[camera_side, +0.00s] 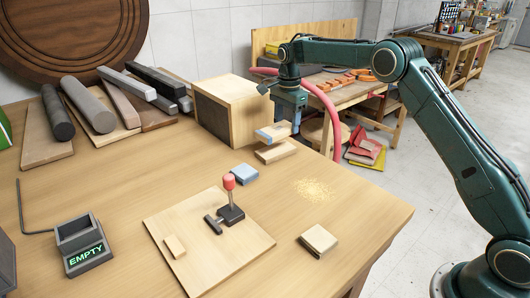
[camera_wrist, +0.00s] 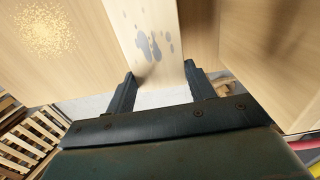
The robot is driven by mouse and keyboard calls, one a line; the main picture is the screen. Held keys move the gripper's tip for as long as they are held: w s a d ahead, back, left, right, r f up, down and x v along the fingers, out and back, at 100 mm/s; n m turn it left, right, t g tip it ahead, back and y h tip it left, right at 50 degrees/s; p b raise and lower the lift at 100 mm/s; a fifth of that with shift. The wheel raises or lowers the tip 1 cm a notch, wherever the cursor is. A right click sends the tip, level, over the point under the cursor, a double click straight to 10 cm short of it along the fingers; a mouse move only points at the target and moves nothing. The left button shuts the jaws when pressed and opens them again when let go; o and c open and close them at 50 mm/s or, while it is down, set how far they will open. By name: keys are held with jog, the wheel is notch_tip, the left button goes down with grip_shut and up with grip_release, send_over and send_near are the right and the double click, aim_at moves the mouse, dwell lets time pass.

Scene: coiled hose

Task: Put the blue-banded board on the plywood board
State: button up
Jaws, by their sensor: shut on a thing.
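My gripper (camera_side: 290,122) is shut on a small pale board with a blue band (camera_side: 271,133), held near the front right of the wooden box. In the wrist view the jaws (camera_wrist: 159,76) close on the sides of a pale board (camera_wrist: 150,35) with dark blotches; the band does not show there. A plain pale board (camera_side: 275,152) lies on the table just below the held one; I cannot tell whether they touch. A large flat pale board (camera_side: 185,255), looking like plywood, lies nearer the camera. I cannot tell for certain which board is the plywood one.
A red-knobbed lever (camera_side: 230,196) and small pieces stand on the large board. A blue block (camera_side: 244,172) lies behind it, and a small wooden block (camera_side: 319,240) to its right. The wooden box (camera_side: 228,105) stands behind. Sawdust (camera_side: 313,189) marks otherwise clear table on the right.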

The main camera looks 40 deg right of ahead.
aim_at(286, 145)
jog(key=shift+f, duration=2.45)
jog(key=shift+f, duration=0.15)
jog(key=o, duration=1)
notch_tip(286, 145, up, 12)
jog(key=shift+r, duration=0.2)
